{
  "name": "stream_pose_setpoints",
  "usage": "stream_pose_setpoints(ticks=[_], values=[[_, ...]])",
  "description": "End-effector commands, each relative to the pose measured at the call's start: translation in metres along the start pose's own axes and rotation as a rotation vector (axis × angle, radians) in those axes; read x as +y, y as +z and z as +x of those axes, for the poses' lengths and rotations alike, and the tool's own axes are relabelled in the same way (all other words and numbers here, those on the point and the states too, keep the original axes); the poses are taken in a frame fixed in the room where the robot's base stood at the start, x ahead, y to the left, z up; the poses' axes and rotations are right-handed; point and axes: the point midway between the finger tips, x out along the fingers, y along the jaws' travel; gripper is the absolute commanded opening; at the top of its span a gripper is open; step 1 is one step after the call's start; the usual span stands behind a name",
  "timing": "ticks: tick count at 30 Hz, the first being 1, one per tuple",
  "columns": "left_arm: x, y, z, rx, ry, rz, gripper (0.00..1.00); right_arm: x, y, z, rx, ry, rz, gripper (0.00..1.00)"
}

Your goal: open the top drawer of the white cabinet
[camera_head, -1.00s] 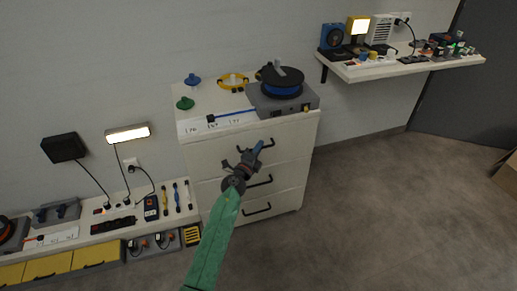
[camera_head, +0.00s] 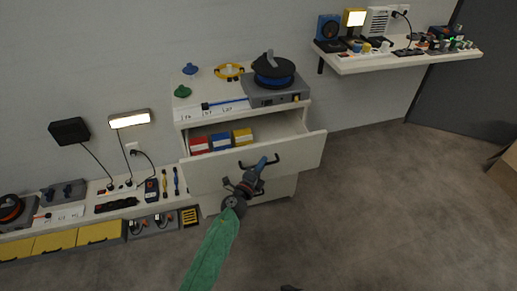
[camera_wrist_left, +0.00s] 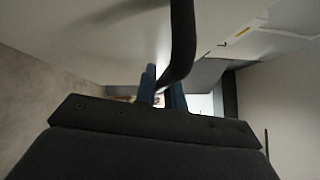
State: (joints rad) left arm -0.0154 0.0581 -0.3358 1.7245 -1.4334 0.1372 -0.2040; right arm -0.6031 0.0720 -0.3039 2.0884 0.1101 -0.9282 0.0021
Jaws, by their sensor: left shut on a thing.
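The white cabinet (camera_head: 177,115) stands against the wall. Its top drawer (camera_head: 302,152) is pulled out, and red, blue and yellow boxes (camera_head: 221,141) lie inside at the back left. My left gripper (camera_head: 264,163) is at the drawer's black handle (camera_head: 274,161), shut on it, in front of the drawer face. In the left wrist view the dark handle (camera_wrist_left: 181,45) runs between the blue fingers (camera_wrist_left: 163,88). The lower part of the cabinet is partly hidden by the drawer and my arm. My right gripper is not in view.
A grey device with a blue-black reel (camera_head: 274,75) stands on the cabinet top. A low bench (camera_head: 75,215) with lamps and tools is at left. A wall shelf (camera_head: 400,57) with gadgets is at upper right. The floor (camera_head: 390,210) at right is clear.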

Motion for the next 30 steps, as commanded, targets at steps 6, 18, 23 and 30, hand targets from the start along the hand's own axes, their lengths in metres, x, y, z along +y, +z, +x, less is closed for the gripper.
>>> stream_pose_setpoints(ticks=[6, 18, 23, 30], values=[[-0.008, -0.036, -0.037, 0.000, 0.002, -0.001, 0.00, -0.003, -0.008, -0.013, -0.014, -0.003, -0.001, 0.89], [-0.016, -0.067, -0.068, -0.002, 0.002, -0.001, 0.00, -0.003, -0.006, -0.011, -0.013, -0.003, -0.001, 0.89], [-0.017, -0.069, -0.070, -0.002, 0.002, 0.000, 0.00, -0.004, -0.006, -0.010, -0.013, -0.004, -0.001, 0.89], [-0.017, -0.069, -0.070, -0.002, 0.002, 0.001, 0.00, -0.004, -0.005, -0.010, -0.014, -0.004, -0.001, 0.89]])
